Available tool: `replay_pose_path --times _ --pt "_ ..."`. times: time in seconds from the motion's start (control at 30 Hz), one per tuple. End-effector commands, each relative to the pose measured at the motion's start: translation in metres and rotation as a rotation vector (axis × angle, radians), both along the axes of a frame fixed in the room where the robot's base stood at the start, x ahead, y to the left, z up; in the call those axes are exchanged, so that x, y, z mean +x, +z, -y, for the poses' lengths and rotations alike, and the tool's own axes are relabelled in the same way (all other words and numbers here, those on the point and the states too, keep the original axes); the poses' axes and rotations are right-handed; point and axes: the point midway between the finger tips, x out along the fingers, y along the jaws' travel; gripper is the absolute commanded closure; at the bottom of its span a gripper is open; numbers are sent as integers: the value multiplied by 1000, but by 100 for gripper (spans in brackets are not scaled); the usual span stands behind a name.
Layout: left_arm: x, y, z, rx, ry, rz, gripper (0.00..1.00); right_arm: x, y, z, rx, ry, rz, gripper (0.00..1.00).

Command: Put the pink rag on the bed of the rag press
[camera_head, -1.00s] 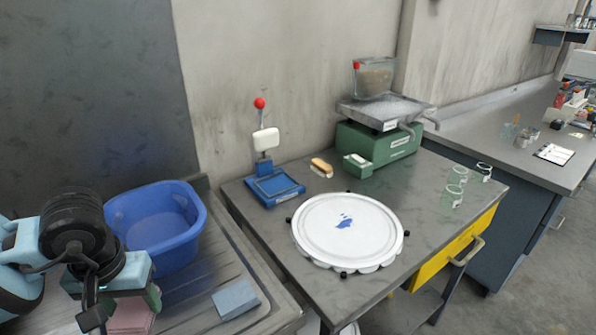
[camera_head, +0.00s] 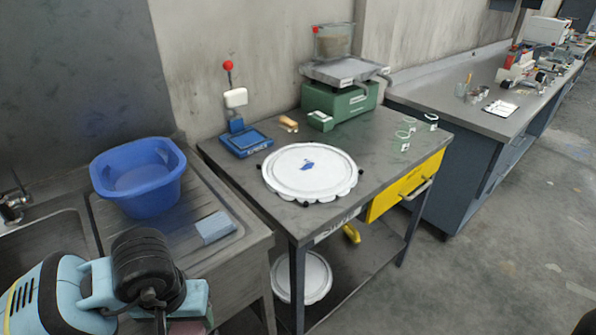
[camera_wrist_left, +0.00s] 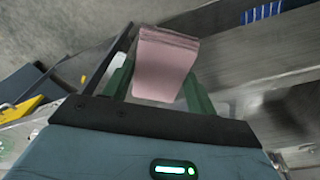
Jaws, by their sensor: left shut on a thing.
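The pink rag (camera_wrist_left: 167,60) is a folded pad held between the green fingers of my left gripper (camera_wrist_left: 160,85) in the left wrist view. In the head view my left gripper (camera_head: 183,318) is low at the left, over the front of the sink counter, and only a sliver of the rag shows under it. The rag press (camera_head: 237,122) stands at the back left of the grey table, with a blue base, a white pressing block and a red-knobbed lever. Its bed (camera_head: 246,142) looks bare, and the block is raised above it. My right gripper is out of view.
A blue basin (camera_head: 140,180) and a blue-grey block (camera_head: 215,227) are on the sink counter. A round white lid (camera_head: 310,172) lies in front of the press. A brush (camera_head: 288,124), green scale (camera_head: 340,100) and glass jars (camera_head: 405,135) share the table.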

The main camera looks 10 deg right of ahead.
Motion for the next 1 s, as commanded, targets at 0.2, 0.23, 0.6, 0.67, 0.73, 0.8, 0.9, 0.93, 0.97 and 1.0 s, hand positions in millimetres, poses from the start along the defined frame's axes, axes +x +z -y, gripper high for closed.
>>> replay_pose_path --times 0.2,0.23,0.6,0.67,0.73,0.8,0.9,0.93,0.97,1.0 --pt "-29 -69 -14 -4 58 -14 61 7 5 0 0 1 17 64" --pt "-32 -77 -20 -2 70 -14 61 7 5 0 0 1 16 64" --pt "-43 -116 -101 4 165 -1 61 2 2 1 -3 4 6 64" --pt "-43 -116 -104 3 167 0 61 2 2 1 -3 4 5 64" --pt "-43 -116 -105 3 167 1 61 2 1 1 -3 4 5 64" --pt "-43 -116 -104 2 166 1 61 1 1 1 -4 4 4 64" --pt "-43 -116 -104 2 166 0 61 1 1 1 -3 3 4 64" --pt "-43 -116 -104 2 166 0 61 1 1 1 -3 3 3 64" --pt "-43 -116 -104 2 166 0 61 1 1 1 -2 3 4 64" --pt "-43 -116 -104 2 166 0 61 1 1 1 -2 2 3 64"
